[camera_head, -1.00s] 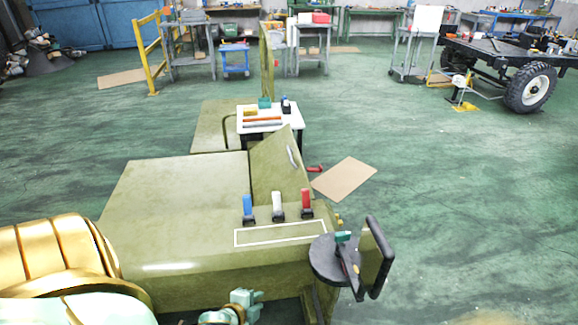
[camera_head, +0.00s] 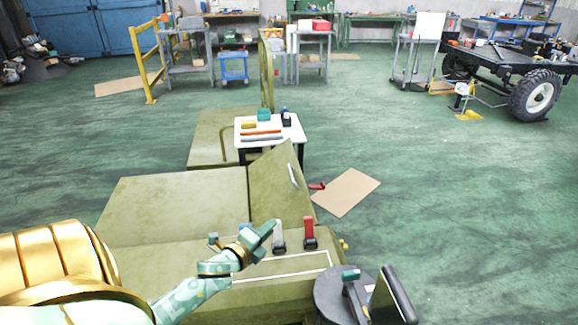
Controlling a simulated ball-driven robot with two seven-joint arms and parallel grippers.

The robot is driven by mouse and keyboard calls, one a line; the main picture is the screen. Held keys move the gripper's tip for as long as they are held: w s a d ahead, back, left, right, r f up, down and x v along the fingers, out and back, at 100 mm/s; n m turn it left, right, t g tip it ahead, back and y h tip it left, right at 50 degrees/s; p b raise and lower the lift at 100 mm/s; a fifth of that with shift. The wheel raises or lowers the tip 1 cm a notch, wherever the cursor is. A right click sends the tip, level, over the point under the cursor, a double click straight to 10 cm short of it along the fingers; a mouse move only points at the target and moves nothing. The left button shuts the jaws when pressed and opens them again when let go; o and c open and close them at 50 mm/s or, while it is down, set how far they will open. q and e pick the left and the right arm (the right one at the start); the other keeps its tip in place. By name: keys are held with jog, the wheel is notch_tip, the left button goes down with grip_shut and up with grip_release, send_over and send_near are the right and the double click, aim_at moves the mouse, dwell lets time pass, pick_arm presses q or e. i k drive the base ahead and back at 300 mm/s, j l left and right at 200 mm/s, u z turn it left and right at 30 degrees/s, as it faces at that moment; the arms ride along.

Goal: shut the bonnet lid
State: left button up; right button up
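The bonnet lid (camera_head: 272,190) is an olive panel standing raised and tilted on the right part of the olive bodywork (camera_head: 180,205). A pale handle (camera_head: 293,176) is on its right side. My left gripper (camera_head: 268,231) is in front of the lid and below it in the picture, beside a white lever (camera_head: 279,240) and a red lever (camera_head: 309,232). It appears apart from the lid. Its fingers overlap at this angle, so I cannot tell whether they are open or shut. A blue lever is hidden behind my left gripper.
Behind the lid is a small white table (camera_head: 291,131) with tools. A cardboard sheet (camera_head: 347,192) lies on the floor at right.

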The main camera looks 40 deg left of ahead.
aim_at(278, 190)
jog(key=i+j, duration=0.25)
jog(key=j, duration=0.15)
jog(key=i+j, duration=0.55)
jog(key=j, duration=0.25)
